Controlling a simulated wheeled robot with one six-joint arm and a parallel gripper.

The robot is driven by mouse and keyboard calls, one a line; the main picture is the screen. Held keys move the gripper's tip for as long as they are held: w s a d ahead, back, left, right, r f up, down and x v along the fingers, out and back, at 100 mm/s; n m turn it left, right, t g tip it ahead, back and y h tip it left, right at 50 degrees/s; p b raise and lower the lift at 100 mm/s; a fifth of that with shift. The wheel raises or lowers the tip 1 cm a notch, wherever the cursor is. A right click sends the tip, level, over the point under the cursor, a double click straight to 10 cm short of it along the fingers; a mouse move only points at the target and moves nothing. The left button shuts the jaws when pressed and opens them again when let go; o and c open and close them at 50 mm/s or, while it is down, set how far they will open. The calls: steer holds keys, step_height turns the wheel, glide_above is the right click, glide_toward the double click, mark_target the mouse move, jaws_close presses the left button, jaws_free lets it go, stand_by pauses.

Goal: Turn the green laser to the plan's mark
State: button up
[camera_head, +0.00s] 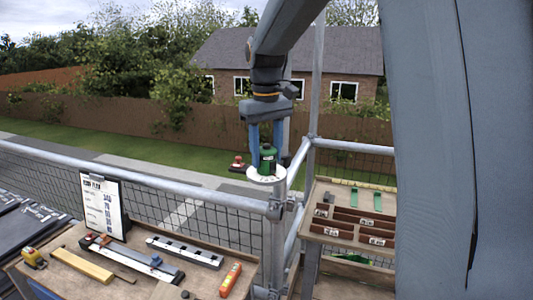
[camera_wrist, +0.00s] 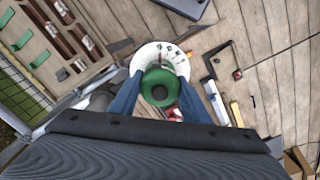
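The green laser (camera_head: 267,158) stands upright on a white round dial (camera_head: 266,175) at the top of a post by the guardrail. My gripper (camera_head: 266,145) points straight down, with one blue finger on each side of the laser. In the wrist view the green laser (camera_wrist: 160,87) sits between the fingertips (camera_wrist: 160,82), which appear to meet its sides. The dial (camera_wrist: 148,55) has dark marks along its far edge, too small to read. The plan (camera_head: 103,203) is a clipboard sheet with printed lines at the left; its text is blurred.
A workbench (camera_head: 140,283) at the lower left holds a yellow level, a metal rail and an orange tube (camera_head: 230,280). A shelf with dark compartments (camera_head: 350,225) stands at the right. Scaffold rails (camera_head: 150,180) run close beside the post. A small red device (camera_head: 238,162) shows left of the dial.

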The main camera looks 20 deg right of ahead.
steer(key=shift+c, duration=0.9)
steer(key=shift+m, duration=2)
steer(key=o, duration=1)
steer(key=shift+o, duration=0.2)
steer(key=shift+r, duration=0.15)
step_height(320, 180, up, 8)
steer(key=b, duration=0.3)
steer(key=shift+f, duration=0.2)
steer(key=shift+d, duration=0.1)
